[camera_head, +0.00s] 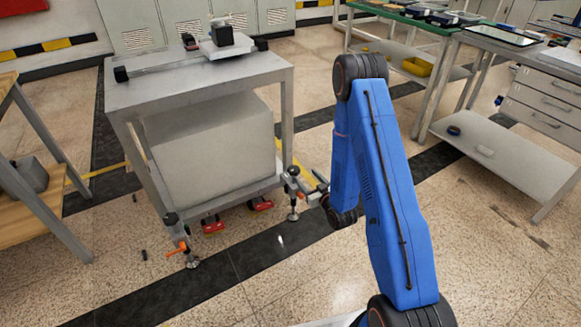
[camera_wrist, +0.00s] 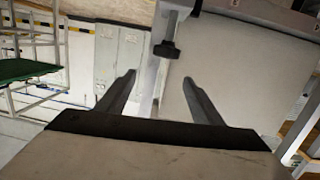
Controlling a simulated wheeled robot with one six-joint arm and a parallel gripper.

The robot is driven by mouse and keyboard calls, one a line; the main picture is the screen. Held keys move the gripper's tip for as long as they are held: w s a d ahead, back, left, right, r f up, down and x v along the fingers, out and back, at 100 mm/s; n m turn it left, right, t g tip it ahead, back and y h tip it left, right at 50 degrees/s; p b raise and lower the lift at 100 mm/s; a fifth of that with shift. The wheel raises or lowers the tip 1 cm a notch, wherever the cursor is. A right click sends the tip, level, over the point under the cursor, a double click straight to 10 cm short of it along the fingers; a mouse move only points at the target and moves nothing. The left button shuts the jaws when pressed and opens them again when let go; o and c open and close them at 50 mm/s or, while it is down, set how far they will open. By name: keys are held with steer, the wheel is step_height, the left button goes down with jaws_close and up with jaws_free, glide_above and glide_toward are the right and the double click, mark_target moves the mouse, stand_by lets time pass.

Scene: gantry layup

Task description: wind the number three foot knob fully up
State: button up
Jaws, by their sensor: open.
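The grey metal stand (camera_head: 200,88) has two front feet in the head view, each with a dark knob on a clamp bracket. The right front knob (camera_head: 293,170) is close to my gripper (camera_head: 316,190), which is at its right. The left front knob (camera_head: 171,218) has an orange handle below it. In the wrist view my gripper (camera_wrist: 159,76) is open, with nothing between its fingers. A dark knob (camera_wrist: 166,50) on a grey post appears just beyond the fingertips, apart from them. I see no number on either knob.
A large pale box (camera_head: 215,150) fills the stand's lower shelf. Red castors (camera_head: 213,226) sit beneath it. A wooden-shelved bench (camera_head: 35,200) is at left, and a drawer workbench (camera_head: 520,150) at right. The floor in front of the stand is mostly clear.

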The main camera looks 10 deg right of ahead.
steer(key=t, duration=0.1)
glide_toward(291, 166)
steer(key=x, duration=0.7)
steer(key=f+x, duration=0.1)
steer(key=x, duration=0.3)
steer(key=shift+w+d, duration=0.15)
steer(key=shift+w, duration=0.1)
stand_by(0.3)
steer(key=c, duration=1)
